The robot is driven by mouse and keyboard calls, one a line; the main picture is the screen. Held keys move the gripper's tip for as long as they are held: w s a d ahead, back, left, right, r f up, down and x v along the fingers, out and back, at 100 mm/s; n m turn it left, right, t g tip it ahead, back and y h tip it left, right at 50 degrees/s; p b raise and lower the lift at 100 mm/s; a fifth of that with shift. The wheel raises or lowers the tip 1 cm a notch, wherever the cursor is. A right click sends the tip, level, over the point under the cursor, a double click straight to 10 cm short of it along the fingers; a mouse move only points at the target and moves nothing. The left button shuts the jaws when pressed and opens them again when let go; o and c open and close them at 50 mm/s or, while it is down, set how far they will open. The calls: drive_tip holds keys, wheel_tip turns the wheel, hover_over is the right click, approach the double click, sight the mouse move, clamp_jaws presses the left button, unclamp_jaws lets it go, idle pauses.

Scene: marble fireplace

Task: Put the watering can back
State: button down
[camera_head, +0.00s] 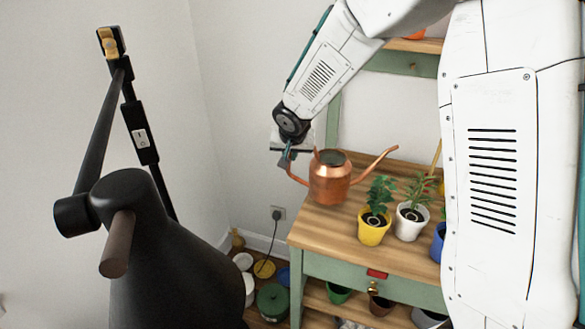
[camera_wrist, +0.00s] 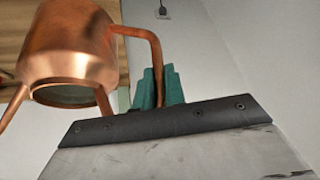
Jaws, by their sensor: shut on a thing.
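The copper watering can (camera_head: 329,180) is at the left part of the wooden bench top in the head view, its spout pointing right. I cannot tell whether its base touches the wood. My gripper (camera_head: 286,160) is at the can's left side, by the handle. In the wrist view the can (camera_wrist: 70,45) fills the upper left, and the green fingers of my gripper (camera_wrist: 160,88) are closed around its curved handle (camera_wrist: 155,52). The fingertips partly hide the lower handle.
The potting bench (camera_head: 340,222) holds a plant in a yellow pot (camera_head: 373,232), one in a white pot (camera_head: 409,222) and a blue pot (camera_head: 438,243). Several pots stand on the lower shelf and floor. Bare wood lies in front of the can.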

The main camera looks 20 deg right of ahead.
drive_tip(key=shift+f, duration=2.1)
drive_tip(key=c, duration=1.5)
unclamp_jaws()
drive_tip(key=shift+o, duration=0.2)
drive_tip(key=s+d+r+g, duration=0.1)
drive_tip(key=s+d+r, duration=0.3)
drive_tip(key=s+r, duration=1)
drive_tip(key=s+d+r+n+g, duration=0.1)
drive_tip(key=s+r+g, duration=0.1)
drive_tip(key=s, duration=1.1)
drive_tip(key=s+d+r+n+g, duration=0.2)
drive_tip(key=s, duration=1.1)
drive_tip(key=shift+s+d+r+y, duration=0.15)
drive_tip(key=shift+s+r+y, duration=0.1)
drive_tip(key=shift+s+y, duration=0.15)
